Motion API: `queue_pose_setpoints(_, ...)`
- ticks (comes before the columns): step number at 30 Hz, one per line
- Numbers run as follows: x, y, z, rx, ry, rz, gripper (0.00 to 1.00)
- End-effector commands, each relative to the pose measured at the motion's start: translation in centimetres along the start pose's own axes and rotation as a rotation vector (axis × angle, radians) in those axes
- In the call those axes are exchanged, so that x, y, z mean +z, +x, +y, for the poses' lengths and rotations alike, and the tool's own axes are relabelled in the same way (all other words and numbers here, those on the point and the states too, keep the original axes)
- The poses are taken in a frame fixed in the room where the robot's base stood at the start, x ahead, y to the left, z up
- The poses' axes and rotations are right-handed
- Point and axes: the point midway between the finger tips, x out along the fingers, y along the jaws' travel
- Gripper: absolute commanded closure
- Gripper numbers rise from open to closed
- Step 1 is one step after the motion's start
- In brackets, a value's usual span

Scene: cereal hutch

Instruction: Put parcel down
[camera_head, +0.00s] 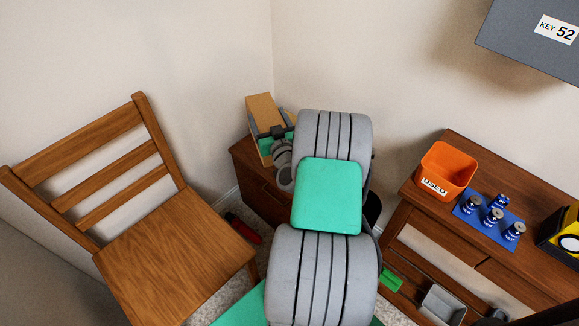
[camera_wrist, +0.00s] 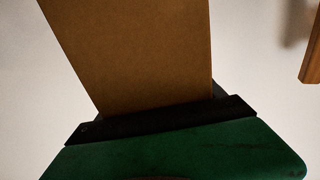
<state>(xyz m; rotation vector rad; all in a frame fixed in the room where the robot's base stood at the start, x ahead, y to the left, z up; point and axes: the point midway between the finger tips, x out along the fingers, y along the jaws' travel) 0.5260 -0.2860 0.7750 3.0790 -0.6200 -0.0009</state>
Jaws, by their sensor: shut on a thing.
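The parcel (camera_head: 264,111) is a brown cardboard box near the room corner, beyond my arm in the head view. My gripper (camera_head: 278,131) is shut on it. The parcel stands tilted slightly in the head view, over or on a small brown cabinet (camera_head: 247,175). I cannot tell whether it touches the cabinet top. In the wrist view the parcel (camera_wrist: 140,50) rises past the dark gripper edge (camera_wrist: 160,121), and its lower end is hidden. My arm hides much of the cabinet.
A wooden chair (camera_head: 165,245) stands at left. At right, a wooden desk (camera_head: 440,215) bears an orange bin (camera_head: 446,168) marked USED, a blue mat (camera_head: 469,220) with several small cans, and a yellow-black box (camera_head: 562,238). A grey cabinet (camera_head: 525,45) marked KEY 52 hangs above. A red object (camera_head: 242,227) lies on the floor.

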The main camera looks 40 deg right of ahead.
Motion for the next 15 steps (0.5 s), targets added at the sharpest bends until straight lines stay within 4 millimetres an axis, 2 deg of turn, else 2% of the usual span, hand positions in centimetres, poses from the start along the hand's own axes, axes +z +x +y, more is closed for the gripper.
queue_pose_setpoints(1,3.4,0.2,2.9,0.065,0.001,0.001,0.96)
queue_pose_setpoints(3,5.7,0.2,6.3,0.144,-0.001,0.003,0.96)
queue_pose_setpoints(6,8.0,-0.2,10.0,0.23,-0.001,0.004,0.96)
queue_pose_setpoints(10,9.4,-0.6,12.7,0.292,-0.001,0.006,0.96)
queue_pose_setpoints(15,12.5,-0.8,13.3,0.307,0.002,0.002,0.96)
